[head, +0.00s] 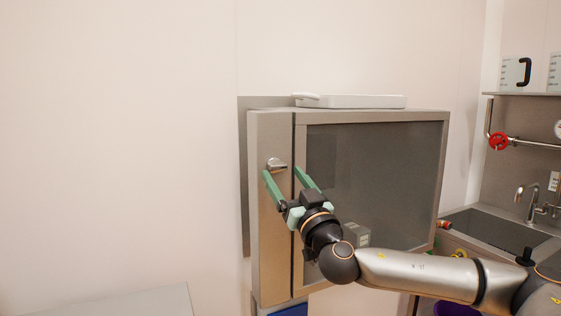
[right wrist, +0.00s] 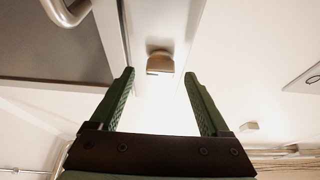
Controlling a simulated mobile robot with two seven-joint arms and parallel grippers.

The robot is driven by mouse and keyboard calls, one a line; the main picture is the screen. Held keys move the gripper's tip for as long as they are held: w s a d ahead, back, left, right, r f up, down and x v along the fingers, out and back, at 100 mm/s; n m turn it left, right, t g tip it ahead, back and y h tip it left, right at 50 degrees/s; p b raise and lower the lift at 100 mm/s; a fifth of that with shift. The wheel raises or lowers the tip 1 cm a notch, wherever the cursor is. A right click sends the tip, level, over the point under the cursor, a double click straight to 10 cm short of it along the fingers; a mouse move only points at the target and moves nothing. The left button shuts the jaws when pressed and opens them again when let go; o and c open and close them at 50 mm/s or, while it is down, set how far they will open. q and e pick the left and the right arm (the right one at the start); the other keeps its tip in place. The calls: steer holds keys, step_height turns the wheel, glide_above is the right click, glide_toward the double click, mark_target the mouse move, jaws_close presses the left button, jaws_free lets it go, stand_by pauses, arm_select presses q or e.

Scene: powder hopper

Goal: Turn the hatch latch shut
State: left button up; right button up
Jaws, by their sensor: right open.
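The hatch is a steel-framed door (head: 372,118) with a dark glass panel (head: 375,170), and it looks closed. Its latch (head: 276,163) is a small metal handle on the left frame strip, near the top. My right gripper (head: 281,170) has two green fingers spread apart, their tips on either side of the latch's lower part as seen in the head view. In the right wrist view the latch (right wrist: 160,62) shows between and just beyond the open fingertips (right wrist: 159,74). I cannot tell whether the fingers touch it. My left gripper is not in view.
A white flat object (head: 355,101) lies on top of the cabinet. At the right are a sink with a faucet (head: 535,200), a red valve wheel (head: 499,141) on a pipe, and a shelf. A curved metal bar (right wrist: 66,12) shows in the right wrist view. The wall left is bare.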

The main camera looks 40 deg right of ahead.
mark_target(277, 166)
steer(key=shift+p+x, duration=0.55)
steer(key=shift+x, duration=0.4)
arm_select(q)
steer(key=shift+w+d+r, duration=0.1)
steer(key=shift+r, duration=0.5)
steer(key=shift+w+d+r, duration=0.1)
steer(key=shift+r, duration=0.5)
arm_select(e)
steer(key=shift+w+d+r, duration=0.15)
steer(key=shift+w, duration=0.2)
jaws_close()
